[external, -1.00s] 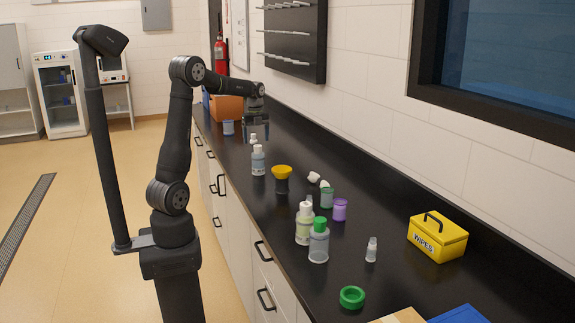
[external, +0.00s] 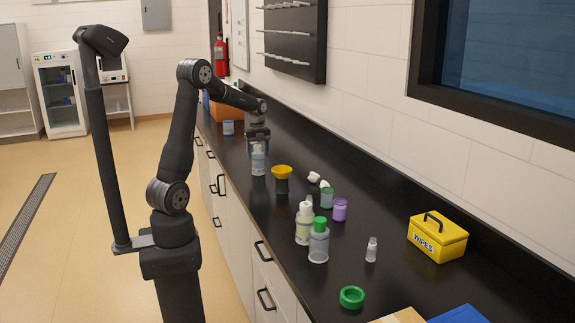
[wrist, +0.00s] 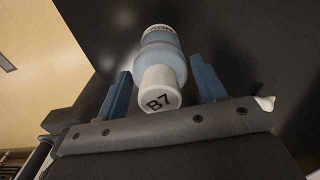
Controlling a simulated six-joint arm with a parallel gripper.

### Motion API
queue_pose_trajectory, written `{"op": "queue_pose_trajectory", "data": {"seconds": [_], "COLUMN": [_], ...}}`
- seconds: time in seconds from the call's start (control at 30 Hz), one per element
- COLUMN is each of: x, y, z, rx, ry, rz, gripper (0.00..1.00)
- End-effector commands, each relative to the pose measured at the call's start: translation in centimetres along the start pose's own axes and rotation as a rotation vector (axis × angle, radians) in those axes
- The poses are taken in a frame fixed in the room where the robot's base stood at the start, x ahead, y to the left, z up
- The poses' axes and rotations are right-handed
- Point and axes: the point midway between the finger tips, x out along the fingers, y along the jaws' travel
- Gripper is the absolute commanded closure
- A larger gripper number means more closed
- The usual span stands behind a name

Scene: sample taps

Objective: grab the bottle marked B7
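The bottle marked B7 (wrist: 162,48) shows in the wrist view, with a white cap bearing the black letters B7 and a pale blue body. My gripper (wrist: 160,68) is open, with one blue finger on each side of the bottle and a visible gap at both sides. In the external view my gripper (external: 258,134) points down over the bottle (external: 258,163), which stands upright on the black counter. The gripper hides the cap there. Whether a finger touches the bottle cannot be told.
Nearby on the counter stand a yellow-topped dark funnel-like item (external: 282,172), a white-capped bottle (external: 304,226) and a green-capped bottle (external: 319,243). A yellow wipes box (external: 437,236) and green ring (external: 352,297) are nearer the camera.

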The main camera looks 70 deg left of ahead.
Motion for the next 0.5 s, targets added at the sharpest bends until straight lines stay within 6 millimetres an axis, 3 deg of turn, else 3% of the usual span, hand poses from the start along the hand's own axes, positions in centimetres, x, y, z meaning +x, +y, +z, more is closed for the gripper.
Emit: {"op": "queue_pose_trajectory", "data": {"seconds": [0.03, 0.27, 0.5], "x": [-0.02, -0.03, -0.14], "y": [0.0, 0.0, -0.02], "z": [0.0, 0.0, 0.01], "rx": [0.0, 0.0, 0.0], "ry": [0.0, 0.0, -0.001], "rz": [0.0, 0.0, -0.001], "gripper": [0.46, 0.91, 0.91]}}
